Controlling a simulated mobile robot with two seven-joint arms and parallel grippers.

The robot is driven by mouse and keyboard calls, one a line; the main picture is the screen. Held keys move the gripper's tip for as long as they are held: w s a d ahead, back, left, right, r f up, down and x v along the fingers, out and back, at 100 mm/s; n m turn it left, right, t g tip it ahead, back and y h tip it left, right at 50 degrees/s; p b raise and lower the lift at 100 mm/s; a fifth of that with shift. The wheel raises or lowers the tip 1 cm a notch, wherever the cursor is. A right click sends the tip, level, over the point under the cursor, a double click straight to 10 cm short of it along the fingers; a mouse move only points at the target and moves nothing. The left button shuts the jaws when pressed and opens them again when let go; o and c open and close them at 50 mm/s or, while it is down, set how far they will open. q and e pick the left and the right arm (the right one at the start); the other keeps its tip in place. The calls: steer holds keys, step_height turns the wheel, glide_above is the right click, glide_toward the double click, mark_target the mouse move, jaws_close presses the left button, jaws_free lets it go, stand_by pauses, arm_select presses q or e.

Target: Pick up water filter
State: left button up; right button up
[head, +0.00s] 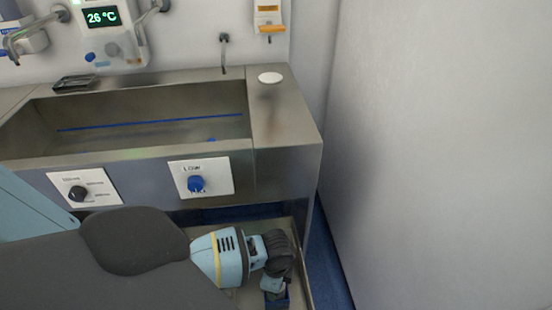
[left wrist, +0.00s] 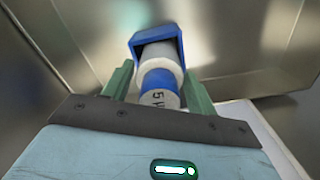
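The water filter (left wrist: 158,88) is a white cylinder with a blue band and dark lettering on its near end. It shows in the left wrist view with its far part inside a blue frame-like holder (left wrist: 133,38). My left gripper (left wrist: 158,78) has its green fingers on either side of the filter; whether they press on it is unclear. In the head view my left gripper (head: 272,284) is low, below the sink front, and largely hidden by its own wrist. The filter cannot be made out there. My right gripper is in neither view.
A steel sink (head: 265,120) with two knob panels, one with a blue knob (head: 195,184), stands above my left forearm. Metal walls surround the holder closely. A white wall (head: 440,150) rises on the right, with a narrow strip of blue floor (head: 325,260) beside the cabinet.

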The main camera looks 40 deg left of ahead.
arm_select(q)
steer(key=c, duration=0.7)
steer(key=shift+r, duration=0.15)
step_height(320, 180, up, 9)
steer(key=shift+f+p, duration=0.1)
steer(key=shift+p, duration=1)
steer(key=shift+r, duration=0.6)
